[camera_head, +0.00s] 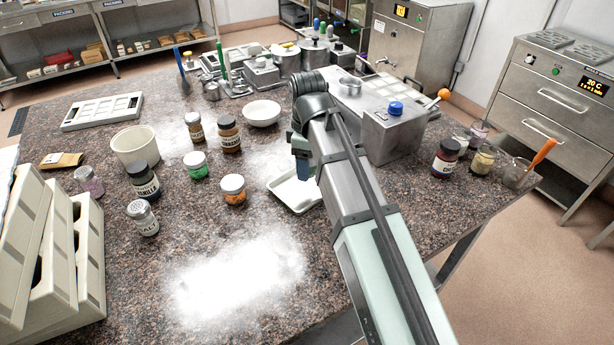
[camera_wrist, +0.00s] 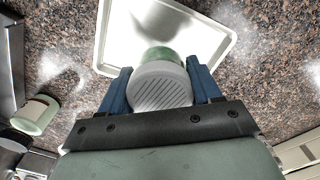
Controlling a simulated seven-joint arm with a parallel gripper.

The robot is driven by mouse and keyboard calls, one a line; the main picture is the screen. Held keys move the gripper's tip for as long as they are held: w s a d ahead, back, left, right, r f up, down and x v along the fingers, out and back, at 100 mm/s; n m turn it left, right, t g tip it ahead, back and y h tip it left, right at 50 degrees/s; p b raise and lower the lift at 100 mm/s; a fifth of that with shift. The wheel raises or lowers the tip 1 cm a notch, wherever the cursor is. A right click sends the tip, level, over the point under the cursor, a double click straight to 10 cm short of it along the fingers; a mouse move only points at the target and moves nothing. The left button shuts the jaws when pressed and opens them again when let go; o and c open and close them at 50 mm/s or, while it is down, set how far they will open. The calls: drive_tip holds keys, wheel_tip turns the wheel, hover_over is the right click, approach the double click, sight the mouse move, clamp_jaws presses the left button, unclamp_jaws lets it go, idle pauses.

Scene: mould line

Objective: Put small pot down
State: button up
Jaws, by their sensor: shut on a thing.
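The small pot (camera_wrist: 160,90) shows in the wrist view with a pale ribbed round lid and a green body. The blue fingers of my gripper (camera_wrist: 160,78) are shut on it, one on each side. Beyond it in that view is a white shallow tray (camera_wrist: 108,38), which also shows in the head view (camera_head: 282,190) beside my gripper (camera_head: 303,167). The held pot is hidden behind my arm in the head view. I cannot tell whether its base touches the tray.
Left of the tray stand an orange-filled jar (camera_head: 233,189), a green-filled jar (camera_head: 195,165) and brown jars (camera_head: 229,135). A white bowl (camera_head: 262,113) is behind. A steel box with a blue knob (camera_head: 393,135) stands right of my arm. The floured front area (camera_head: 240,275) is clear.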

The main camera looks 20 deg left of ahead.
sight(307, 186)
drive_tip(key=shift+f, duration=2.45)
drive_tip(key=o, duration=1.1)
drive_tip(key=shift+f, duration=0.1)
wheel_tip(307, 186, up, 12)
drive_tip(key=shift+r, duration=0.15)
drive_tip(key=shift+o, duration=1.2)
